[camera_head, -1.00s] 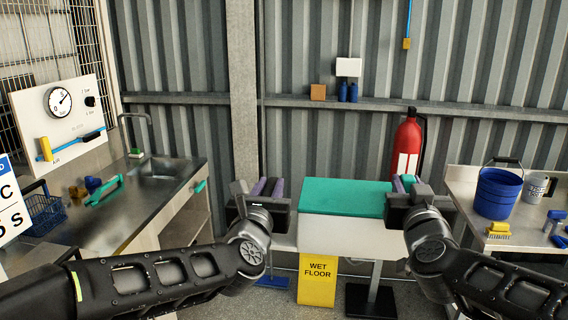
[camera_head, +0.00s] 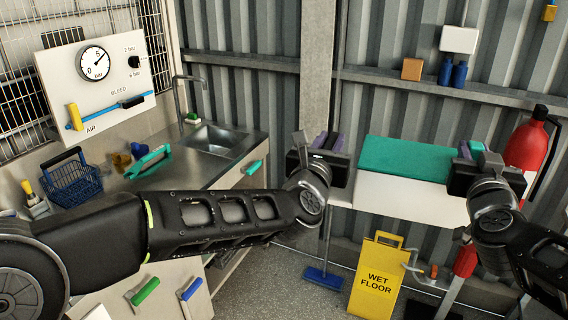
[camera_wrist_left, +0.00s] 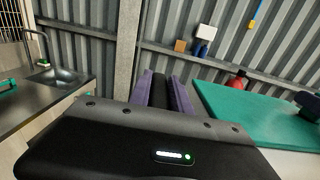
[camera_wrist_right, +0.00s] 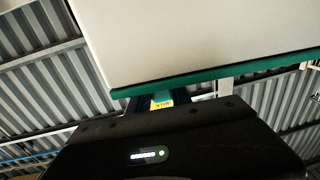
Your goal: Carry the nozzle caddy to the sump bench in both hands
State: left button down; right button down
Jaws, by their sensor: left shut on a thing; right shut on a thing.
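The nozzle caddy appears as a long white box with a green top (camera_head: 405,159), held level between my two grippers. My left gripper (camera_head: 325,145) is shut at its left end. In the left wrist view, purple-padded fingers (camera_wrist_left: 165,92) flank a dark part, with the green top (camera_wrist_left: 255,115) to the right. My right gripper (camera_head: 473,152) is shut at its right end. In the right wrist view the caddy's pale face (camera_wrist_right: 190,40) fills the top, and the grip is mostly hidden. A steel bench with a sink (camera_head: 215,138) stands left; I cannot tell whether it is the sump bench.
A blue basket (camera_head: 72,186) and a green-handled tool (camera_head: 149,162) lie on the sink bench. A yellow wet floor sign (camera_head: 377,280) stands below the caddy. A red extinguisher (camera_head: 526,145) is at the right. Bare floor (camera_head: 285,285) shows left of the sign.

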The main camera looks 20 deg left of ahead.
aim_at(173, 183)
jog(key=i+l+u, duration=0.15)
jog(key=i+u, duration=0.35)
jog(key=i, duration=0.75)
jog(key=i+u, duration=0.1)
jog(key=i, duration=1)
jog(key=i+u, duration=0.35)
jog(key=u, duration=0.45)
jog(key=i+l+u, duration=0.1)
jog(key=u, duration=0.85)
jog(key=i+l+u, duration=0.1)
jog(key=u, duration=0.35)
